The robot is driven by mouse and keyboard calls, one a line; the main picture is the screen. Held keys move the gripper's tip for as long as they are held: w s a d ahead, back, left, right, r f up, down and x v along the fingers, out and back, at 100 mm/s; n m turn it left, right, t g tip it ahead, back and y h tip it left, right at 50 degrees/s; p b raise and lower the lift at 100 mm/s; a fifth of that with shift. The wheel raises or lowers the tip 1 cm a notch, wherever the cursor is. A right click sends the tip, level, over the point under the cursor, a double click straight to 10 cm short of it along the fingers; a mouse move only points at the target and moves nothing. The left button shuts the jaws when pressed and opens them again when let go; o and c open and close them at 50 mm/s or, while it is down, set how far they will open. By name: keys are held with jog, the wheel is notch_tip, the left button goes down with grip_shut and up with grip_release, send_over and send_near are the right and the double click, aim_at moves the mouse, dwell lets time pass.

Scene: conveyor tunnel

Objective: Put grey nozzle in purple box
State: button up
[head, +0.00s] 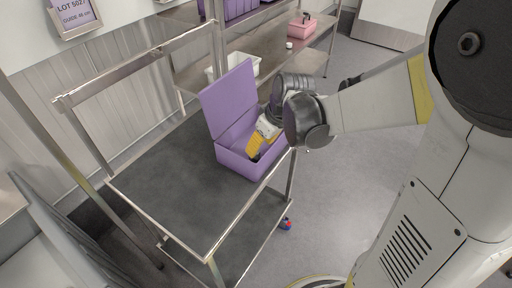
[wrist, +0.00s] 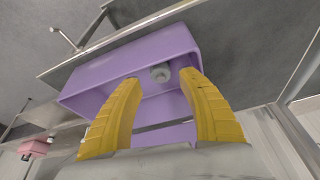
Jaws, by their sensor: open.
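The purple box (head: 238,163) stands on the dark top of a metal cart, with its lid (head: 229,99) raised. In the wrist view the box (wrist: 91,85) lies beyond my fingers. The grey nozzle (wrist: 160,73) shows in the wrist view inside the box, between and beyond the fingertips, apart from both. In the head view the nozzle is hidden. My gripper (head: 256,156) reaches down into the box opening with yellow fingers. In the wrist view my gripper (wrist: 161,75) is open, its fingers spread with nothing held.
The cart top (head: 170,180) is bare left of the box, with a metal rail (head: 140,62) along its back. Behind stands a shelf (head: 275,55) with a white bin (head: 243,64) and a pink box (head: 302,29). Open floor (head: 345,190) lies right of the cart.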

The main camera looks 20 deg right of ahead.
jog(key=s+a+r+m+t+h+p, duration=0.1)
jog(key=s+r+m, duration=0.4)
jog(key=s+r, duration=0.7)
jog(key=s+a+t, duration=0.1)
jog(key=s+t, duration=0.1)
jog(key=shift+s+h+p, duration=0.3)
jog(key=shift+s+h, duration=0.1)
